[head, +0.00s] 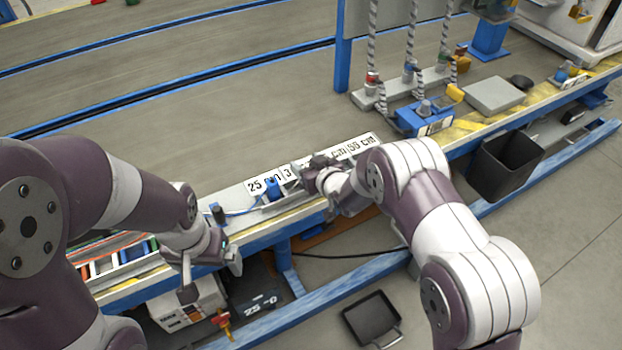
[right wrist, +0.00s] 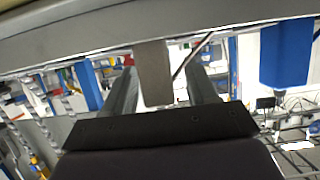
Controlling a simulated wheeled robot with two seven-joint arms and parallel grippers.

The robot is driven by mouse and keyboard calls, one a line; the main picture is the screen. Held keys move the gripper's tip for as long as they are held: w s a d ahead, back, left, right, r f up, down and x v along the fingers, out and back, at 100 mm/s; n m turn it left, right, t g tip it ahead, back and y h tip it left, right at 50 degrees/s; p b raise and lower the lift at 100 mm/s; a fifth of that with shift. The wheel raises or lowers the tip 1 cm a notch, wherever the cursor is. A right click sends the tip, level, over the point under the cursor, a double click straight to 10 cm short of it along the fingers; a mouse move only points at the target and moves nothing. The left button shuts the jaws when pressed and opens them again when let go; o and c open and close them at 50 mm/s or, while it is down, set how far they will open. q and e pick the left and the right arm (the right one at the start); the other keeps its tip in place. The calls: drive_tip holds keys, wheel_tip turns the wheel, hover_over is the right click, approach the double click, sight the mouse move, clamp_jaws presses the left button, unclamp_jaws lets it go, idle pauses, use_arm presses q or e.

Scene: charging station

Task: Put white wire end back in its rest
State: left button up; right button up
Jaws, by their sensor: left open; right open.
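My right gripper (head: 308,177) is over the bench beside the label strip with "25 cm" markings (head: 265,184). In the right wrist view its two fingers are apart, and a grey block (right wrist: 153,72) shows between them; I cannot tell whether they touch it. My left gripper (head: 211,272) is open and empty, hanging at the bench's front edge. A thin pale bluish wire (head: 240,212) runs along the bench between the grippers, near a black upright piece (head: 217,212) and a blue block (head: 273,189). I cannot make out the white wire end or its rest for certain.
A black bin (head: 505,163) is beside the bench, and a black tray (head: 371,318) lies on the floor. Coloured wires (head: 115,255) lie at the bench's left. The floor at right is clear.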

drive_tip(key=shift+r, duration=0.1)
drive_tip(key=c, duration=1)
drive_tip(key=shift+c, duration=0.2)
drive_tip(key=shift+r, duration=0.1)
